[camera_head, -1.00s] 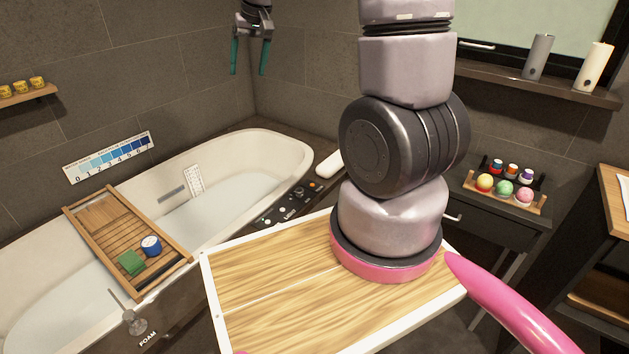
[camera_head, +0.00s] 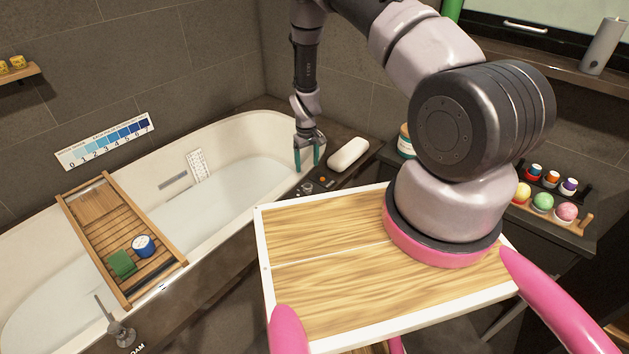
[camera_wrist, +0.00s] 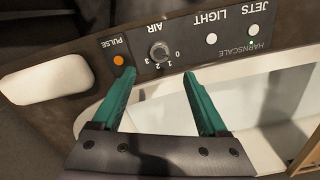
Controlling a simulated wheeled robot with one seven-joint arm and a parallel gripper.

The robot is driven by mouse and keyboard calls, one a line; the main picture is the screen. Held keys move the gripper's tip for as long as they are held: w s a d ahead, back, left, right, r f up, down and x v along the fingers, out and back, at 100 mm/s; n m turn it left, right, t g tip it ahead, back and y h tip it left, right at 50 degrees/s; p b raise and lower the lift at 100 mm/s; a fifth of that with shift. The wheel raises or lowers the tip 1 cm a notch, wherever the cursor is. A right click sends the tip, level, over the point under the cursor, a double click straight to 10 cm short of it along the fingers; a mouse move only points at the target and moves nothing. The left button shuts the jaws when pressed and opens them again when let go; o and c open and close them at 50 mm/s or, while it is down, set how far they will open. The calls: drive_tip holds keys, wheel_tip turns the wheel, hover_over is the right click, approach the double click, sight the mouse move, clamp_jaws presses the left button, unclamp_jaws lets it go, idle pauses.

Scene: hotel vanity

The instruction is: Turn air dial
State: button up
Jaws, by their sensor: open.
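The air dial (camera_wrist: 159,52) is a small round grey knob on the dark control panel (camera_wrist: 185,48), beside the word AIR and the numbers 0 to 3. Its pointer setting is too small to read surely. My gripper (camera_head: 307,166) is open and empty, with its teal fingers pointing down over the panel on the tub's edge. In the wrist view my gripper (camera_wrist: 158,74) has its fingertips just short of the dial, one to either side of it. They appear apart from the dial. In the head view the dial is hard to make out beneath the fingers.
An orange PULSE button (camera_wrist: 118,60) is left of the dial, and a white LIGHT button (camera_wrist: 211,38) is right of it. A white bath pillow (camera_head: 348,154) lies close by on the ledge.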

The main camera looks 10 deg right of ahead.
sight(308, 186)
wheel_tip(308, 186, down, 11)
drive_tip(key=shift+r, duration=0.2)
idle(0.3)
clamp_jaws()
